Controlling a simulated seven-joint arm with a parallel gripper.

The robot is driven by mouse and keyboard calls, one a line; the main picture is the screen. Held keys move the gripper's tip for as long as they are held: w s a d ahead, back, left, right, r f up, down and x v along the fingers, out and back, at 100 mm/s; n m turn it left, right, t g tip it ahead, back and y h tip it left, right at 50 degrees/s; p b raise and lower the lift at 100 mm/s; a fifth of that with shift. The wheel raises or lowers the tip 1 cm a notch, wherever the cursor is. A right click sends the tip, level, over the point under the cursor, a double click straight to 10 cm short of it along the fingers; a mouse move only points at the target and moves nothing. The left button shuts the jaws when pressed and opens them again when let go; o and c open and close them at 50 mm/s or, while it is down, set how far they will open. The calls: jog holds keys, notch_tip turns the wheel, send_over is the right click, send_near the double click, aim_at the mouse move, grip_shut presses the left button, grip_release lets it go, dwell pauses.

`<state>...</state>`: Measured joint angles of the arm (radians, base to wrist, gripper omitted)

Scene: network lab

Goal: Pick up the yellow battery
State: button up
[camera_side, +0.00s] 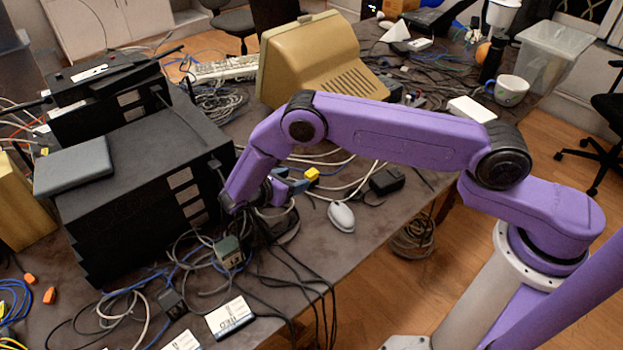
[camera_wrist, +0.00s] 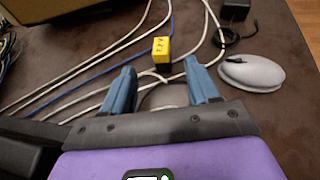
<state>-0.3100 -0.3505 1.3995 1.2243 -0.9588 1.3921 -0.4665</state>
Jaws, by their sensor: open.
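The yellow battery (camera_wrist: 161,50) is a small yellow block with dark marks on its face. In the wrist view it stands on the brown tabletop, beyond my fingertips and roughly centred between them. In the side view the yellow battery (camera_side: 312,174) shows just right of my blue fingers. My gripper (camera_wrist: 159,66) is open, with its two blue fingers apart and nothing between them but pale cable on the table below. In the side view my gripper (camera_side: 293,178) is low over the table, pointing toward the battery; one finger is partly hidden by my wrist.
A white mouse (camera_wrist: 252,73) lies right of the battery, with a black adapter (camera_side: 387,180) nearby. White and blue cables cross the table around the battery. A stack of black boxes (camera_side: 130,170) stands left of my gripper. A beige monitor (camera_side: 315,60) stands behind.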

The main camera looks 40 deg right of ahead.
aim_at(308, 175)
jog(key=x, duration=0.9)
jog(key=shift+c, duration=0.3)
grip_shut()
